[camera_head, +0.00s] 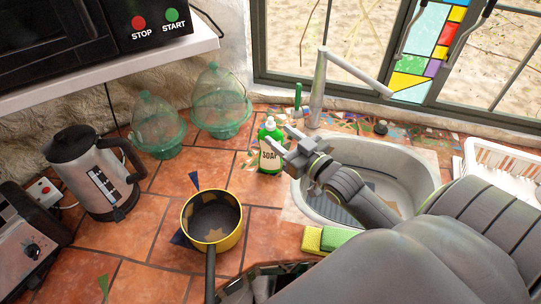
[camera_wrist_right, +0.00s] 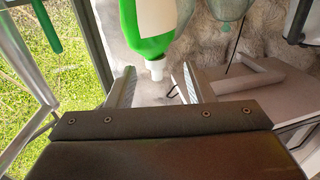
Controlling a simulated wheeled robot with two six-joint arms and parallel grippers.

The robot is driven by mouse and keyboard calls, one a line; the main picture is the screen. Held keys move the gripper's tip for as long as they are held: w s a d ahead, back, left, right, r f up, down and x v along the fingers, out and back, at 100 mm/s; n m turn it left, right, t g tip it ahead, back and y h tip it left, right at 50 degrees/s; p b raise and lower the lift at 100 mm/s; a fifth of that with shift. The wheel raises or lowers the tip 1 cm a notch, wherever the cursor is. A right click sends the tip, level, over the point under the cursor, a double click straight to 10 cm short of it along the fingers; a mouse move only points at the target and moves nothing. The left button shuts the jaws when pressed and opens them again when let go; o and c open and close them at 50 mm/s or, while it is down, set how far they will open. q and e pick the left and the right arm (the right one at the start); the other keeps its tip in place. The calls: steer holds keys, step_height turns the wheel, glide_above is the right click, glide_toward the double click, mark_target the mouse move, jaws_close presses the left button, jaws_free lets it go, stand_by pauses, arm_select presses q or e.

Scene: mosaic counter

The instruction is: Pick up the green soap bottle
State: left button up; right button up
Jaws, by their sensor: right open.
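The green soap bottle (camera_head: 271,137) stands upright on the tiled counter, left of the sink, with a white cap and a pale label reading SOAP. My right gripper (camera_head: 283,142) reaches in from the right, its fingertips at the bottle's right side and overlapping its edge in the head view. In the right wrist view the bottle (camera_wrist_right: 149,45) appears upside down, its white cap near the gap between the two spread fingers (camera_wrist_right: 153,87). The right gripper is open with nothing between its fingers; whether a finger touches the bottle cannot be told. My left gripper is out of view.
The sink (camera_head: 408,172) with its faucet (camera_head: 319,88) lies under my right arm. A yellow pot (camera_head: 238,233) stands in front left of the bottle. Glass domes (camera_head: 220,100), a kettle (camera_head: 92,172) and sponges (camera_head: 327,240) are nearby. A dish rack (camera_head: 497,160) stands right.

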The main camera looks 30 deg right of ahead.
mark_target(274, 127)
steer(key=shift+w+r, duration=0.15)
steer(key=shift+w, duration=0.35)
steer(key=w, duration=0.4)
steer(key=shift+w+p, duration=0.3)
steer(key=shift+p, duration=0.05)
jaws_close()
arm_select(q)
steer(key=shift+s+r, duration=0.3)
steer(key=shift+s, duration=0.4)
arm_select(e)
steer(key=shift+r, duration=0.15)
